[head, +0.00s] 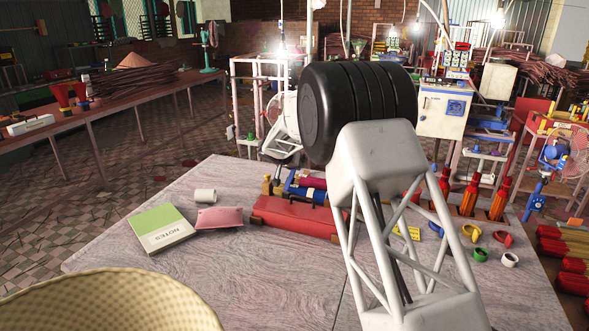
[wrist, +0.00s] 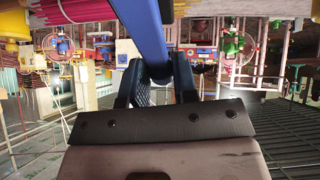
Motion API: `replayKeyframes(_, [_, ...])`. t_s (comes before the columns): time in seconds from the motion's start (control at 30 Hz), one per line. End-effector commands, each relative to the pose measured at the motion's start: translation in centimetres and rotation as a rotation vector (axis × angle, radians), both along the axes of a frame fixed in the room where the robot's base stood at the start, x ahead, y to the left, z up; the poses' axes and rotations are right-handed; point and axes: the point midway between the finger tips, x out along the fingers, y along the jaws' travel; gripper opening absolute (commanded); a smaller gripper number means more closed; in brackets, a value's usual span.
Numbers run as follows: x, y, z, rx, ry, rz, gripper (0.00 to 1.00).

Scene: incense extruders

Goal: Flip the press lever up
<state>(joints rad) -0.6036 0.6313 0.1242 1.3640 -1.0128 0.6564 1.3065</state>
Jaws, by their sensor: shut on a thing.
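A blue bar (wrist: 143,30), which looks like the press lever, runs down from the top of the wrist view. Its lower end sits between the two dark fingers of my gripper (wrist: 157,80), and the fingers are shut on it. The bar looks slightly tilted in that view. In the head view my arm's white truss and large black ribbed joint block the middle of the scene. My gripper and the lever's grip end cannot be made out there.
A grey wooden table (head: 120,255) holds a green-and-white notebook (head: 162,228), a pink pouch (head: 219,218), a white cup (head: 205,195), a red case (head: 295,216) and several coloured rings. A woven basket (head: 110,300) fills the front left. Machines and another workbench (head: 120,98) stand behind.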

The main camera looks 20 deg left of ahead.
Motion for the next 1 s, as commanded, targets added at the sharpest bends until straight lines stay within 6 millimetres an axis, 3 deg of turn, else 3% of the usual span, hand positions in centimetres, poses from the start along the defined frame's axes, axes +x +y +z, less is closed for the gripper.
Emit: replayKeyframes(1.0, [-4.6,0.0,3.9,-0.001,-0.526,0.001,0.0])
